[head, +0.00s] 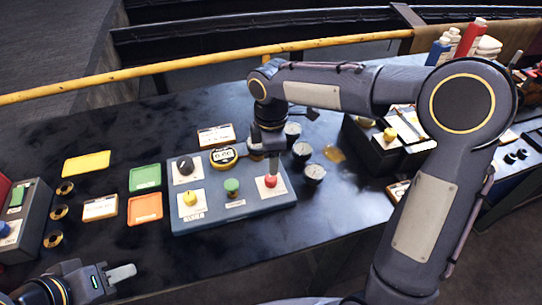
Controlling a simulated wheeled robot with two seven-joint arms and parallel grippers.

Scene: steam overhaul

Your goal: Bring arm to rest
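My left gripper (122,273) is at the lower left, in front of the table's near edge and apart from the objects on it. One pale finger shows clearly; I cannot tell whether the jaws are parted. My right arm reaches in from the right and bends down over the blue-grey control panel (235,213). My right gripper (274,170) points down at the panel's right part, close to the red button (270,181). Its fingers are mostly hidden, and I cannot tell if it touches the button.
The panel carries a black knob (185,165), a yellow knob (190,199) and a green button (232,185). Green (145,178) and orange (145,208) trays lie left. A yellow rail (200,63) runs behind the table.

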